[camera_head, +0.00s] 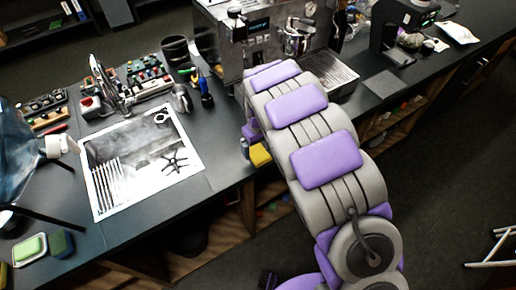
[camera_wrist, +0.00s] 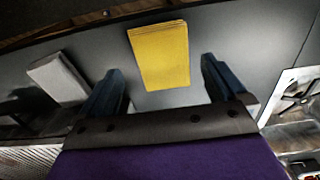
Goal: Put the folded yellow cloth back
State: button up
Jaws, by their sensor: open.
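The folded yellow cloth (camera_wrist: 160,55) lies flat on the dark counter (camera_wrist: 225,35) in the wrist view, near the counter's front edge. In the head view a part of the yellow cloth (camera_head: 260,154) shows at that edge, left of my arm. My gripper (camera_wrist: 162,80) is open and empty, its two dark blue fingers apart. In the wrist view the cloth appears between and beyond the fingers, not gripped. The height of the fingers above the counter is hard to tell. In the head view my arm hides most of the gripper.
A folded grey cloth (camera_wrist: 58,78) lies left in the wrist view. The espresso machine (camera_head: 262,35) stands behind my arm. A green sponge (camera_head: 30,250) is at the far left. Counter between sheet and arm is mostly clear.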

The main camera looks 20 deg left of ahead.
aim_at(259, 153)
notch_tip(259, 153, up, 10)
jog(key=f+p, duration=0.1)
jog(key=s+d+r+m, duration=0.2)
jog(key=s+d+r, duration=0.15)
jog(key=d, duration=0.35)
jog(key=s+d+r+m, duration=0.2)
jog(key=s+d+r, duration=0.15)
jog(key=d, duration=0.35)
jog(key=s+d+r+m, duration=0.2)
jog(key=s+d+r, duration=0.15)
jog(key=d, duration=0.35)
jog(key=s+d+r+m+g, duration=0.1)
jog(key=s+d, duration=0.4)
jog(key=s, duration=0.6)
jog(key=s+d+m, duration=0.3)
jog(key=s+d, duration=0.2)
jog(key=s, duration=0.7)
jog(key=shift+r+g, duration=0.4)
jog(key=shift+f+b, duration=0.45)
